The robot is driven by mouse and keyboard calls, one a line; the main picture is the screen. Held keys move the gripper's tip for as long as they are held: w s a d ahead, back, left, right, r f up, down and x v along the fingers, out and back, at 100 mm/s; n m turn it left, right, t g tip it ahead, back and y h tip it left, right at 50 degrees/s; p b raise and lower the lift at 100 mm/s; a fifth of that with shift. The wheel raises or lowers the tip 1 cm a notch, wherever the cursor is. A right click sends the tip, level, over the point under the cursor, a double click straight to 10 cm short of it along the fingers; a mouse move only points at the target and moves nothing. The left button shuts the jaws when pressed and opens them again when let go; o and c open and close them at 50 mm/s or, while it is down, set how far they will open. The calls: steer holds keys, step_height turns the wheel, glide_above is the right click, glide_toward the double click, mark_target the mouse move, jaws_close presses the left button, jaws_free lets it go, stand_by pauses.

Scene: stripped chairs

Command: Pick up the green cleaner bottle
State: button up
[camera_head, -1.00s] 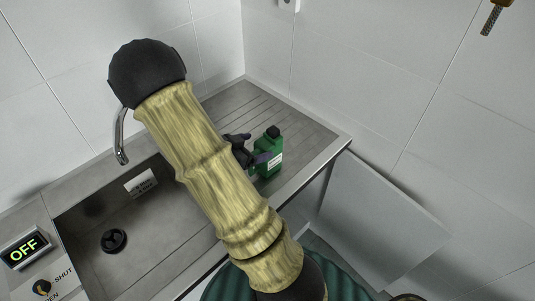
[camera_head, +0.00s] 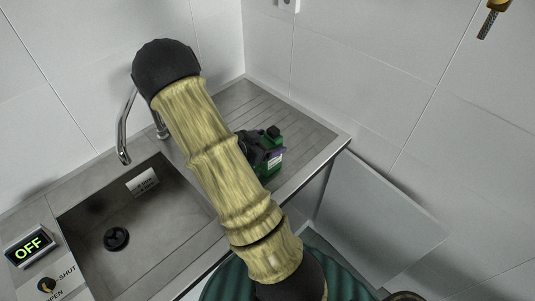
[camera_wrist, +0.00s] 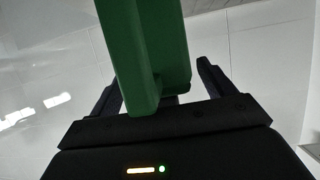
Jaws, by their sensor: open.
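The green cleaner bottle (camera_head: 268,170) stands on the ribbed drainboard, right of the sink basin, with its dark cap showing. My gripper (camera_head: 262,150) is at the bottle in the head view and hides much of its body. In the wrist view the bottle (camera_wrist: 148,50) fills the middle as a large green shape. It lies between the two black fingers of my gripper (camera_wrist: 158,80), which are apart, with a visible gap on the right. I cannot tell whether the left finger touches it.
The steel drainboard (camera_head: 240,98) is otherwise clear. The sink basin (camera_head: 150,225) lies to the left, with a curved tap (camera_head: 124,130) behind it. Tiled walls close off the back and right. An OFF display (camera_head: 28,248) is at the lower left.

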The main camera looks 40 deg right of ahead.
jaws_close()
stand_by(0.5)
steer(key=shift+r, duration=0.15)
step_height(320, 180, up, 10)
steer(key=shift+f, duration=0.1)
stand_by(0.4)
stand_by(0.4)
